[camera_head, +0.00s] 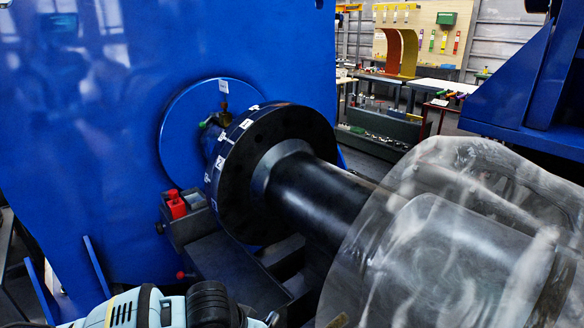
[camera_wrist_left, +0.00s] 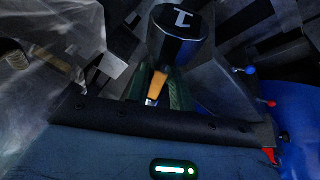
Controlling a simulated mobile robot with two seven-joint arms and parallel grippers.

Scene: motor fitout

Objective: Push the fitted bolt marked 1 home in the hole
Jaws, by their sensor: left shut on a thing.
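The rest of the bolt is hidden. In the head view a black coupling flange (camera_head: 283,128) with white number tags on its rim sits on a thick dark shaft (camera_head: 318,200). My right gripper is in neither view.
A big blue housing (camera_head: 90,130) stands behind the flange. A clear cover (camera_head: 450,240) surrounds the shaft at the right. A red item (camera_head: 176,204) stands on a grey block left of the flange. Blue and red knobs (camera_wrist_left: 251,70) show in the wrist view.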

